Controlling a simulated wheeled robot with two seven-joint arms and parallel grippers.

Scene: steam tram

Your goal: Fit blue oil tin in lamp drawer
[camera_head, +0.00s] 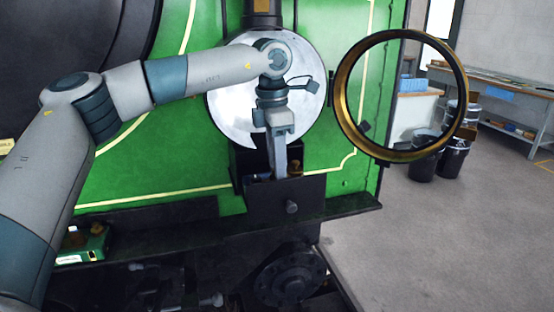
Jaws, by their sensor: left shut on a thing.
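My left gripper (280,165) points straight down into the open top of the dark lamp drawer (265,207), which has a round knob on its front. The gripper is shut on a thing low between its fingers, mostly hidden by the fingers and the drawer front. A small bluish patch, seemingly the blue oil tin (262,177), shows at the drawer's rim just left of the fingers. An orange-brown thing (296,166) shows just right of the fingers, at the back of the drawer. My right gripper is not in view.
A large brass-rimmed ring (345,88) stands open to the right of the lamp's pale round face (228,105). A dark ledge (350,205) runs along the green tram front. A green-and-white box (85,243) sits at the lower left.

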